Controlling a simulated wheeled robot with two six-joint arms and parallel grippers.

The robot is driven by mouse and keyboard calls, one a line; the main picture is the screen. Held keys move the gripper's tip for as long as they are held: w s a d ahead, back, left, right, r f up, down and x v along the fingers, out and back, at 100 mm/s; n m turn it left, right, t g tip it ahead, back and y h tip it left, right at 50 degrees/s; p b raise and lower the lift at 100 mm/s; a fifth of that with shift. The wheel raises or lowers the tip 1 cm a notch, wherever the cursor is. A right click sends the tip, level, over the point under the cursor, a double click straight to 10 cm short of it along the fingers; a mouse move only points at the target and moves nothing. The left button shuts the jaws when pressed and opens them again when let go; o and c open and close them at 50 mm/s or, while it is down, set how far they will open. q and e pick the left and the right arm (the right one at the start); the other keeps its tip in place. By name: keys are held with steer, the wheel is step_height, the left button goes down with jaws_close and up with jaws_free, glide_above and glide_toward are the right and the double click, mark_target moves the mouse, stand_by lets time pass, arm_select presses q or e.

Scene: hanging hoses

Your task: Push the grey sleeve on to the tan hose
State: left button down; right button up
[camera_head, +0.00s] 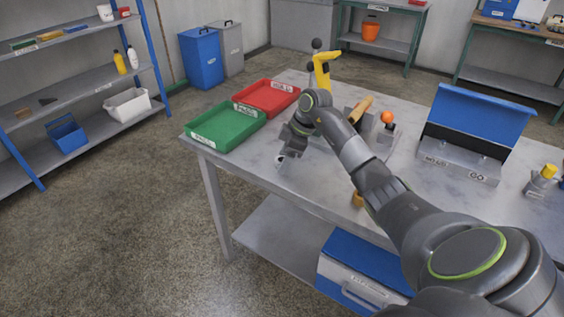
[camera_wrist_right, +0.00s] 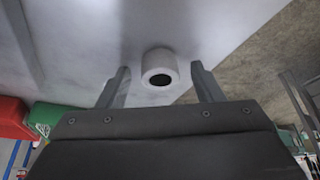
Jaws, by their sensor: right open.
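The grey sleeve (camera_wrist_right: 159,64) is a short light-grey ring with a dark hole, standing on the table in the right wrist view. My right gripper (camera_wrist_right: 160,70) is open, with one finger on each side of the sleeve and a gap at both sides. In the head view the right gripper (camera_head: 288,150) is low over the table's left front part, and the sleeve is mostly hidden there. What looks like the tan hose (camera_head: 361,107) slants up from a grey holder behind my right forearm; its lower part is hidden. My left gripper is out of view.
A green tray (camera_head: 228,143) and a red tray (camera_head: 283,86) lie left of the right gripper. A yellow bent piece (camera_head: 323,72) stands behind it. An orange ball (camera_head: 387,117) and a blue-backed GO/NO-GO gauge box (camera_head: 478,121) are to the right.

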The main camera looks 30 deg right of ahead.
steer(key=shift+c, duration=0.2)
steer(key=c, duration=0.8)
steer(key=shift+c, duration=0.2)
